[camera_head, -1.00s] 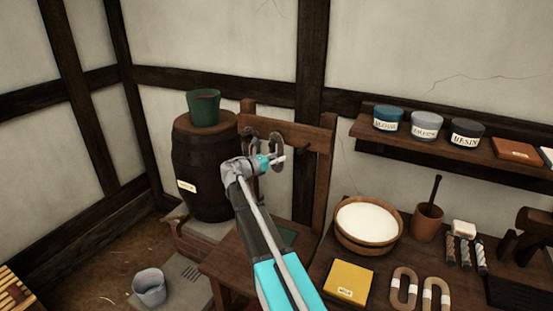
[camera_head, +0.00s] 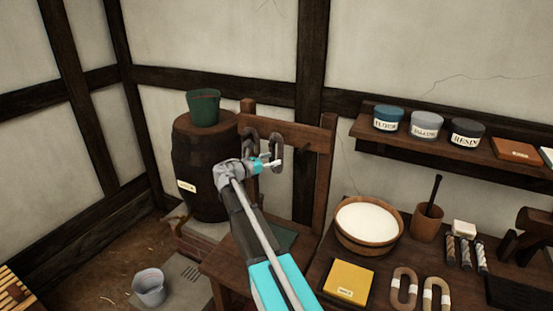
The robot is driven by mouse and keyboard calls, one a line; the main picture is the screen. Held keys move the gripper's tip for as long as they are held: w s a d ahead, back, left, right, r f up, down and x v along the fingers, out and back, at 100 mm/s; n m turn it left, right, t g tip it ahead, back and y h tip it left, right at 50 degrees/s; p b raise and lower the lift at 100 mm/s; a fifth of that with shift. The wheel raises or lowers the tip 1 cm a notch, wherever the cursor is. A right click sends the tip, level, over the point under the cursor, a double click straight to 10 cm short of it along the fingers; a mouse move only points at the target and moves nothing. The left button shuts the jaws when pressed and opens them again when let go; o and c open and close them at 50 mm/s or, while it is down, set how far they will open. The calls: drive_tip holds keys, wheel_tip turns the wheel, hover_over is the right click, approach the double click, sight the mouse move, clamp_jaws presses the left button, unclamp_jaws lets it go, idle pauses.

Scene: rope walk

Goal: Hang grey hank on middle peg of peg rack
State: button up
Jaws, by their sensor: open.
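The peg rack (camera_head: 300,137) is a wooden frame with a crossbar, standing behind my arm. A grey hank (camera_head: 277,151), a dark loop, hangs at the middle of the crossbar, seemingly on the middle peg; the peg itself is hard to make out. Another dark loop (camera_head: 250,138) hangs at the left of the crossbar, partly behind my gripper. My gripper (camera_head: 268,164) is open just in front of and to the left of the grey hank's lower part. I cannot tell whether its fingers still touch the hank.
A barrel (camera_head: 195,165) with a green bucket (camera_head: 203,107) on top stands left of the rack. To the right, a bench carries a wooden tub (camera_head: 369,254), a yellow box (camera_head: 348,281) and pale hanks (camera_head: 403,288). A shelf (camera_head: 400,145) with jars is above it.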

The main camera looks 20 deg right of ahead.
drive_tip(key=s+a, duration=0.1)
drive_tip(key=a, duration=0.8)
drive_tip(key=shift+s, duration=0.3)
drive_tip(key=shift+a, duration=0.1)
drive_tip(key=s+f+m+g+y, duration=0.2)
drive_tip(key=s+f+m+y, duration=0.65)
drive_tip(key=s+f, duration=0.35)
drive_tip(key=s+a+f+m+y, duration=0.3)
drive_tip(key=s+a+m+y, duration=0.1)
drive_tip(key=s+a+m, duration=0.1)
drive_tip(key=s+a+f+m+y, duration=0.3)
drive_tip(key=s+a+m+y, duration=0.2)
drive_tip(key=s+a+m, duration=0.1)
drive_tip(key=shift+s+a+f+g, duration=0.3)
drive_tip(key=shift+s+a+g, duration=0.15)
drive_tip(key=shift+s, duration=0.6)
idle(0.9)
